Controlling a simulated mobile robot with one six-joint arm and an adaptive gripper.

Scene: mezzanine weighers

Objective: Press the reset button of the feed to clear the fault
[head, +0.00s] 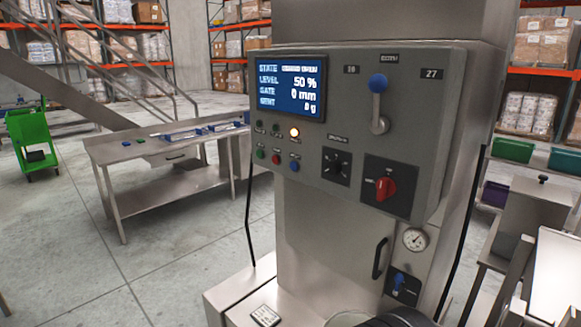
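The feed's grey control panel (345,150) is on a steel cabinet in the middle of the head view. Its blue screen (289,88) reads a STATE line ending in OPEN, LEVEL 50 %, GATE 0 mm and SENT 0 g. My gripper cannot be made out in this view.
Right of the buttons are a black selector (336,166), a red rotary switch (385,188) and a blue-knobbed lever (378,100). A gauge (415,239) and blue valve handle (399,281) are lower. A steel table (125,143) stands left; open floor lies before it.

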